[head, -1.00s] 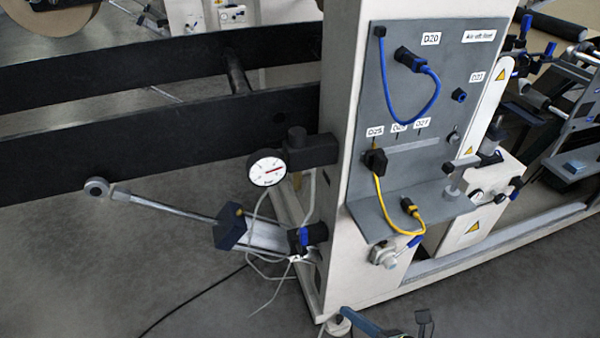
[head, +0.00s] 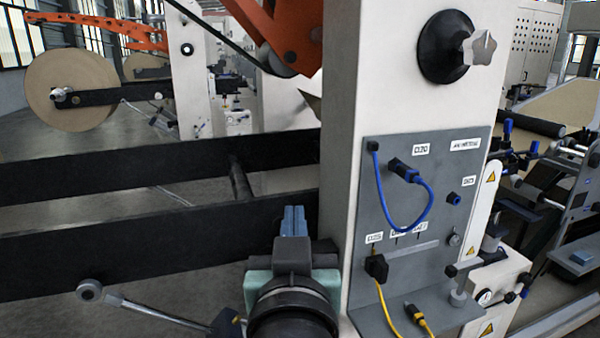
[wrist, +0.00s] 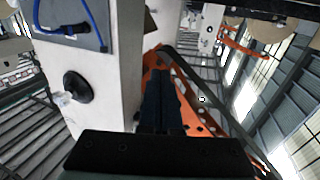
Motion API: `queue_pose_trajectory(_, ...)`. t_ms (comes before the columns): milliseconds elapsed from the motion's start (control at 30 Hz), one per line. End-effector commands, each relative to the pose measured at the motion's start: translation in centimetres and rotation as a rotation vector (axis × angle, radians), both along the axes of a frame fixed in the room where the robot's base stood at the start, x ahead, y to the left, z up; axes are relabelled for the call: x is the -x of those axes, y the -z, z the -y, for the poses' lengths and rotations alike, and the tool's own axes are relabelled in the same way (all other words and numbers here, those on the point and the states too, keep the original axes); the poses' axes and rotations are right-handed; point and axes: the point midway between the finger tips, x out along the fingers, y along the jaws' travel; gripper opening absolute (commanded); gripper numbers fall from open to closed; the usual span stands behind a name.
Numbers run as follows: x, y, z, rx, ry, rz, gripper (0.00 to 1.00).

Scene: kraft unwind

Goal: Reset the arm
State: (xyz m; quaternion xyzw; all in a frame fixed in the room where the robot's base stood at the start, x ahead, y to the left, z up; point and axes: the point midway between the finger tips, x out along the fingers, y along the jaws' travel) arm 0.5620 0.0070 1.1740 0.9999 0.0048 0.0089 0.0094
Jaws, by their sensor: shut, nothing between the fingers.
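My gripper (head: 294,221) is in the lower middle of the head view, in front of the black rails and just left of the white machine column. Its blue fingers point upward and are together, with nothing between them. In the wrist view the closed fingers (wrist: 160,103) rise from the dark gripper body, with the white column to their left and an orange frame behind them.
A grey panel (head: 425,258) with blue and yellow cables is on the white column (head: 345,90), close to the right of my arm. A black knob (head: 446,47) sticks out above it. Black rails (head: 120,243) run left. A rod with an eye end (head: 89,290) is at lower left.

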Motion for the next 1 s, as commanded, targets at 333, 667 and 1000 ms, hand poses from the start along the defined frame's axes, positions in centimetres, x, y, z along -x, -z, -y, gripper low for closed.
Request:
queue_pose_trajectory(333, 13.2, -23.3, 0.7, -0.019, 0.002, 0.829, 0.00)
queue_pose_trajectory(667, 12.3, -33.9, 0.6, -0.020, 0.001, 0.798, 0.00)
queue_pose_trajectory(1000, 12.3, -35.7, 0.6, -0.020, 0.000, 0.795, 0.00)
